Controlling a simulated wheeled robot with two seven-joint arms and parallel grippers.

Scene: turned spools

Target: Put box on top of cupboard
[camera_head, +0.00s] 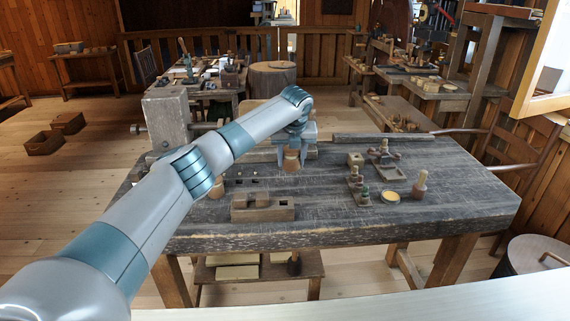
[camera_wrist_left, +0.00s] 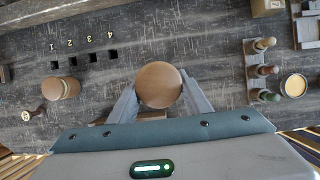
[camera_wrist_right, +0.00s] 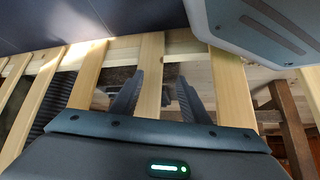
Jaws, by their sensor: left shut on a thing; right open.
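My left gripper (camera_head: 293,148) is shut on a turned wooden piece with a round top (camera_head: 292,163), above the dark workbench (camera_head: 450,195). The left wrist view shows that piece's round tan top (camera_wrist_left: 158,84) between the two fingers. Whether it touches the bench is unclear. My right gripper (camera_wrist_right: 158,97) is open and empty, over pale slats in its own wrist view; it does not show in the head view. Two open wooden boxes, one nearer (camera_head: 44,143) and one behind (camera_head: 68,122), sit on the floor at far left. I cannot make out a cupboard for certain.
A slotted wooden block (camera_head: 262,208) lies at the bench's front. Numbered square holes (camera_wrist_left: 92,58) and another turned piece (camera_wrist_left: 60,88) are left of the gripper. A peg rack (camera_wrist_left: 262,70), a yellow-topped round dish (camera_head: 390,197) and a lone peg (camera_head: 420,186) stand right.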

